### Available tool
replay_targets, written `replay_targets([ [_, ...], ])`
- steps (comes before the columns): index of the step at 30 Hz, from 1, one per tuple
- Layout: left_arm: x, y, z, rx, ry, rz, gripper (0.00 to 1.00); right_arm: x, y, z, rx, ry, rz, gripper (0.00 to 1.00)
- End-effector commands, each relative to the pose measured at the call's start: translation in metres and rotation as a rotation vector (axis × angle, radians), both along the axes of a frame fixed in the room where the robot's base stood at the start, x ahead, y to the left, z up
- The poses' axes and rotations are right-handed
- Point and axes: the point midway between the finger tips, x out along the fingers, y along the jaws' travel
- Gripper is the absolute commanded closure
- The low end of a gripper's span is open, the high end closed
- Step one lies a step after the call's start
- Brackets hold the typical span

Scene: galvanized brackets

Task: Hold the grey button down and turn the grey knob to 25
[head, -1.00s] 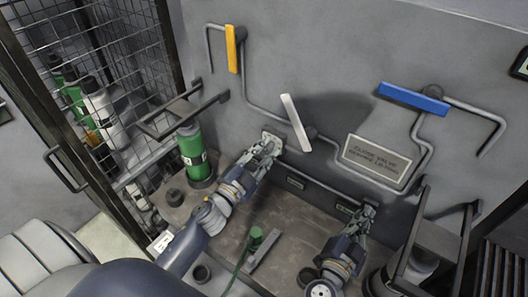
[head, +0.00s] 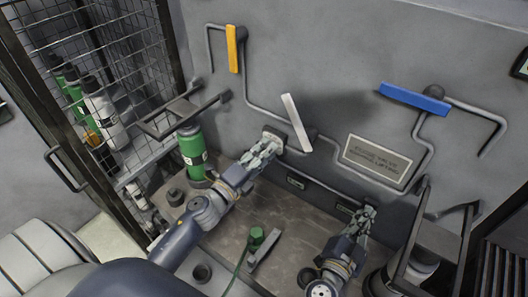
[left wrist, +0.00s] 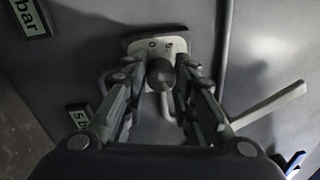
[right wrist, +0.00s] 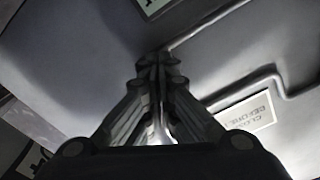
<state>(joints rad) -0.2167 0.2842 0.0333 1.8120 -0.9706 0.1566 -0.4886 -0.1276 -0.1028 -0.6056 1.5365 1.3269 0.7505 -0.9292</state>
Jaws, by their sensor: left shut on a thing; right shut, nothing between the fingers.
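The grey knob (left wrist: 160,72) stands on a pale plate (left wrist: 140,46) with printed numbers on the wall. The plate also shows in the head view (head: 268,131). My left gripper (head: 271,144) is shut on the knob, with one finger on each side of it in the left wrist view (left wrist: 160,82). The knob's pointer and exact setting are not readable. My right gripper (head: 368,210) is shut and empty, its tips close to the lower wall at the right. In the right wrist view its fingers (right wrist: 160,62) meet. The grey button cannot be made out; whether the tips touch it is unclear.
A white lever (head: 296,122) stands just right of the knob. A yellow lever (head: 232,48), a blue lever (head: 414,98) and a sign (head: 377,160) are on the wall. A green cylinder (head: 193,152) stands left of my left gripper. A green-handled item (head: 257,236) lies between the arms.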

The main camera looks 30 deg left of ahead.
Motion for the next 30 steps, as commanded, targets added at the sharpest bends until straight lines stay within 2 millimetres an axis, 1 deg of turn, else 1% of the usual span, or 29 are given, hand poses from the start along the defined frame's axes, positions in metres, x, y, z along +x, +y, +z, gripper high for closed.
replay_targets([
  [9, 0.0004, 0.0009, 0.0013, 0.293, -0.042, -0.001, 0.99, 0.0003, -0.0002, 0.0005, 0.0, -0.001, 0.0, 1.0],
  [15, 0.0004, 0.0008, 0.0014, 0.448, -0.064, -0.001, 0.99, 0.0003, -0.0001, 0.0004, 0.0, -0.001, 0.0, 1.0],
  [21, 0.0004, 0.0013, 0.0014, 0.561, -0.079, 0.001, 0.99, 0.0003, -0.0001, 0.0004, 0.0, -0.001, 0.0, 1.0],
  [30, 0.0003, 0.0011, 0.0015, 0.642, -0.091, -0.001, 0.99, 0.0003, 0.0001, 0.0004, 0.0, -0.001, 0.0, 1.0],
])
